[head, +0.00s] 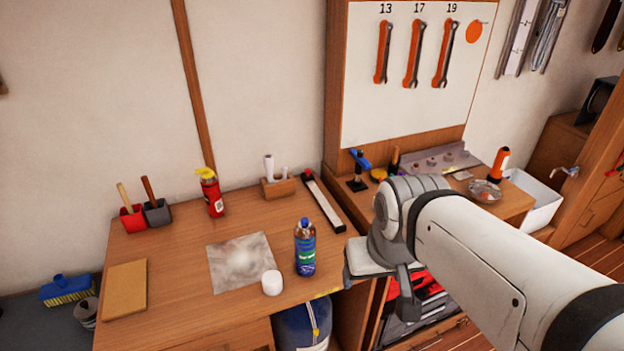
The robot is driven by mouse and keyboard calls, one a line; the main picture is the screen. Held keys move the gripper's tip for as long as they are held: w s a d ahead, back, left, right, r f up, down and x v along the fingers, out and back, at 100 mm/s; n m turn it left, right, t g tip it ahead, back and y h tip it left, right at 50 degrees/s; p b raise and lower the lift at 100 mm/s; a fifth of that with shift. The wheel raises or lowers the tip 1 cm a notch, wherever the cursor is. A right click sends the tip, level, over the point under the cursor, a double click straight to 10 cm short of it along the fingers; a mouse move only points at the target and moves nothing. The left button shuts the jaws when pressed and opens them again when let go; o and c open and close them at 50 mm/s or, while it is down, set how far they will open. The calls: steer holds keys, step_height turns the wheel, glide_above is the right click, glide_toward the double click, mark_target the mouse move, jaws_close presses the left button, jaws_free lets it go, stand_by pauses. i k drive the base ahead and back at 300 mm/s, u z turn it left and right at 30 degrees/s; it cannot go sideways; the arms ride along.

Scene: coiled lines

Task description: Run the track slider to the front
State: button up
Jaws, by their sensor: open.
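The track (325,207) is a narrow, dark-edged bar with a pale top. It lies near the right side of the wooden desk, slanting from the back wall toward the front. A small dark block with a red mark, which looks like the slider (308,174), sits at the track's far end. My gripper (380,284) is at the desk's right front edge, to the right of the blue bottle and nearer than the track. It is open, points downward and is apart from the track. Its fingers are partly hidden by my wrist.
A blue bottle (305,250) and a white jar (272,283) stand in front of the track. A wooden block with white tools (278,187) is just left of it. A red spray bottle (211,193) stands farther left. The right bench (345,200) holds small tools.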

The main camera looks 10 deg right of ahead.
mark_target(309, 177)
steer(key=u, duration=2.35)
steer(key=k, duration=0.8)
steer(key=z, duration=1.9)
steer(key=i, duration=1)
steer(key=u, duration=0.1)
